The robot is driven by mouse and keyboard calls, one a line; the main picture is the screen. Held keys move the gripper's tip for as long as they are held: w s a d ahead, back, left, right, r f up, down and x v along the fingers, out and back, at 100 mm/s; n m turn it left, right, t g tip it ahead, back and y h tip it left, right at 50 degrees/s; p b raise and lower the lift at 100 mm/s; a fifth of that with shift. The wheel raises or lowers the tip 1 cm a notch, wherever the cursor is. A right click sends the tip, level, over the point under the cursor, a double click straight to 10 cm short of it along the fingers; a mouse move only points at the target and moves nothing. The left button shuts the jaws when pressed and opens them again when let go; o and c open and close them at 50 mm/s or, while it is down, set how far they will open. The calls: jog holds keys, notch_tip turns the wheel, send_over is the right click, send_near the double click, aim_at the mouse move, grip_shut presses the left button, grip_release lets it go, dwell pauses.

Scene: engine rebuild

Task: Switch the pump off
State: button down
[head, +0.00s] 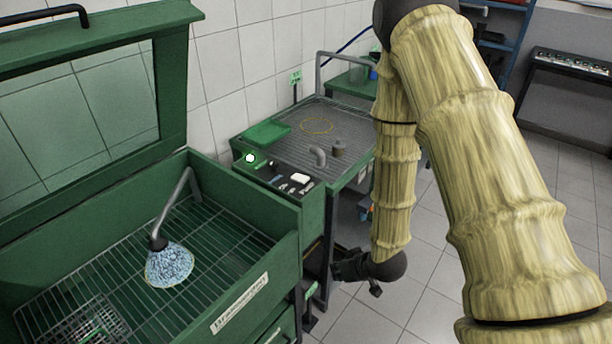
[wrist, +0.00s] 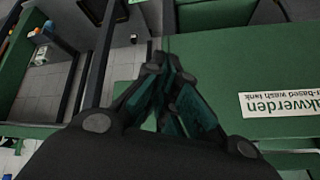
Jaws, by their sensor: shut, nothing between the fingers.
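The green wash tank (head: 245,215) stands at the left with its lid (head: 170,70) raised. A grey bent spout (head: 178,205) ends over its wire grate, with a blue-white mottled cone (head: 169,266) below it that looks like running liquid. I cannot pick out a pump switch for certain.
A white label (head: 240,303) is on the tank's front; it shows upside down in the wrist view (wrist: 280,103). A green bench (head: 340,185) with a grey ribbed top and small parts stands behind. Tiled floor (head: 420,300) is clear at the right. Shelving (head: 500,60) stands at the back.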

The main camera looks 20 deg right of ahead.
jog(key=w+r+n+t+y+b, duration=0.1)
jog(key=w+r+n, duration=0.1)
jog(key=w+r, duration=0.3)
jog(key=w+d+r+n+t+y+b, duration=0.1)
jog(key=w+r, duration=0.4)
jog(key=r, duration=0.8)
jog(key=w+d+r+n+t+y+b, duration=0.1)
jog(key=w+r+n+t+y+b, duration=0.1)
jog(key=w+r, duration=0.3)
notch_tip(320, 180, up, 4)
jog(key=shift+w+f+n+y, duration=0.1)
jog(key=shift+w+n+y, duration=0.2)
jog(key=shift+y, duration=0.3)
jog(key=shift+a, duration=0.15)
jog(key=p, duration=0.1)
send_over(306, 183)
notch_tip(306, 183, down, 3)
jog(key=shift+f, duration=0.2)
notch_tip(306, 183, down, 3)
jog(key=shift+w+r+p, duration=0.15)
jog(key=shift+r+p, duration=0.05)
jog(key=shift+p, duration=0.2)
jog(key=shift+f, duration=0.8)
